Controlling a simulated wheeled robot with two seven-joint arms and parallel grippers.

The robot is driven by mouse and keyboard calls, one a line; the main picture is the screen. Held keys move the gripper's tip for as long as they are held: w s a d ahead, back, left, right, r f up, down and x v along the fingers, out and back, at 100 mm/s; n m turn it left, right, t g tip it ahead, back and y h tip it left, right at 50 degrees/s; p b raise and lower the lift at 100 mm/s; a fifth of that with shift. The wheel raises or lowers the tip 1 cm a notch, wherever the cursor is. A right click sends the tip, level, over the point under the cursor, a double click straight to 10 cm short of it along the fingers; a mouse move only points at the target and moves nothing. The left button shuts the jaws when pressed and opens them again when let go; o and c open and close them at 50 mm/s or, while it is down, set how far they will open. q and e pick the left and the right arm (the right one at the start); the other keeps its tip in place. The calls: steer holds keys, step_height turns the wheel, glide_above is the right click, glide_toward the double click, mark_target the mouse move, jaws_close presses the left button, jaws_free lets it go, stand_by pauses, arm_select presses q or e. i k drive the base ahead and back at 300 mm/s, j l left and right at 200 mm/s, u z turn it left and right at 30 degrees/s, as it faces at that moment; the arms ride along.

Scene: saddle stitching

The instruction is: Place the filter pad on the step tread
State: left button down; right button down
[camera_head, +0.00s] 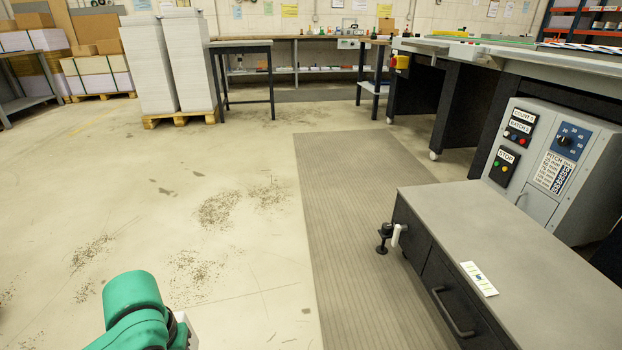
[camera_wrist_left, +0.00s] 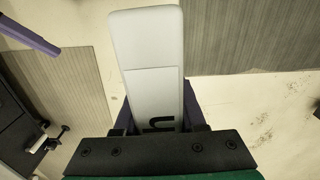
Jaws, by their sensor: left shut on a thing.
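In the left wrist view, a long light-grey slab with a rounded end and a dark mark near its base (camera_wrist_left: 153,60) fits the filter pad. My left gripper (camera_wrist_left: 158,118) is shut on it, with dark fingers on both sides; the fingertips are partly hidden. In the head view, only my green left arm shows at the bottom left. The step tread cannot be told for certain in either view. My right gripper is out of view.
A grey-topped dark cabinet (camera_head: 500,236) with a drawer handle and a black clamp (camera_head: 384,240) stands at the right, beside a control box (camera_head: 550,165). A ribbed mat (camera_head: 352,190) runs alongside. Paper stacks (camera_head: 150,65) stand at the back left.

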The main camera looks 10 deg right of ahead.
mark_target(553, 294)
steer(key=i+z, duration=0.3)
steer(key=z, duration=0.2)
steer(key=i+j+z, duration=0.1)
steer(key=i+z, duration=0.2)
steer(key=z, duration=0.2)
steer(key=i+j+z, duration=0.25)
steer(key=z, duration=0.2)
steer(key=i+j+z, duration=0.25)
steer(key=z, duration=0.25)
steer(key=i+j+z, duration=0.15)
steer(key=j+z, duration=0.35)
